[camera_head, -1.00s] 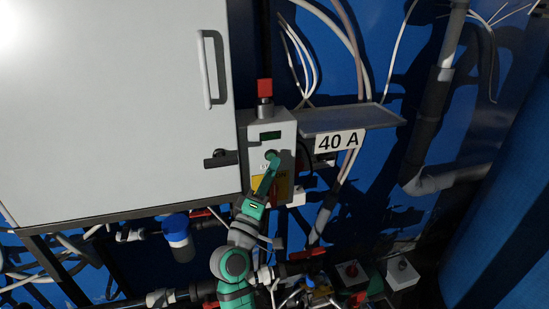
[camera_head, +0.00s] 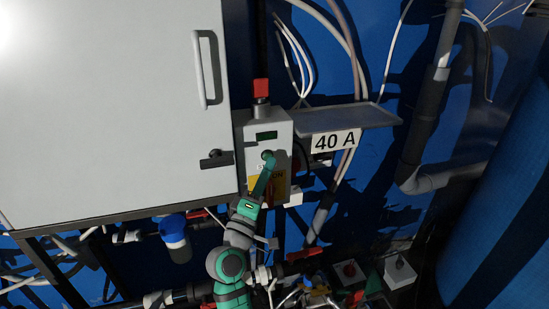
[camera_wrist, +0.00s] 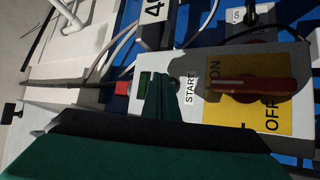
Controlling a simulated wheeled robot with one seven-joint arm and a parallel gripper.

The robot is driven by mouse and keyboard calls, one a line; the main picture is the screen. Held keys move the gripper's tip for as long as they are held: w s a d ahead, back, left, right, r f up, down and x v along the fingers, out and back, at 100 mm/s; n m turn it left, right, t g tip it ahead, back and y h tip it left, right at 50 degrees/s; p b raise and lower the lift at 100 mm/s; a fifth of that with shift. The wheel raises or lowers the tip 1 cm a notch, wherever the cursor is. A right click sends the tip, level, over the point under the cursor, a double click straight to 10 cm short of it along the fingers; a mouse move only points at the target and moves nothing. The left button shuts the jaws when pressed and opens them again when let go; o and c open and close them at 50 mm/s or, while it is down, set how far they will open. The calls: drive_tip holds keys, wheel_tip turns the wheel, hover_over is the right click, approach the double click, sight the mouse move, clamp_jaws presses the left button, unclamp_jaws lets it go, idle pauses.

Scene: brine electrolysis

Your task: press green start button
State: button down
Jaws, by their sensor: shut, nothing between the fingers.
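The grey control box (camera_head: 283,130) hangs to the right of the large white cabinet. It has a dark display, a START label (camera_wrist: 190,90) and a red rotary switch (camera_wrist: 250,86) on a yellow ON/OFF plate. My gripper (camera_head: 267,163) is shut and empty, its tip in front of the box face just below the display. In the wrist view my gripper's tip (camera_wrist: 160,84) is beside the START label. The green start button cannot be told apart from the green fingertips there. Whether the tip touches it cannot be seen.
A red-topped button (camera_head: 261,87) stands above the box. A grey shelf (camera_head: 350,117) with a 40 A sign juts out to the right. The white cabinet (camera_head: 110,110) with its handle is close on the left. Pipes and cables run below.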

drive_tip(key=shift+d, duration=0.15)
idle(0.3)
drive_tip(key=shift+w, duration=0.5)
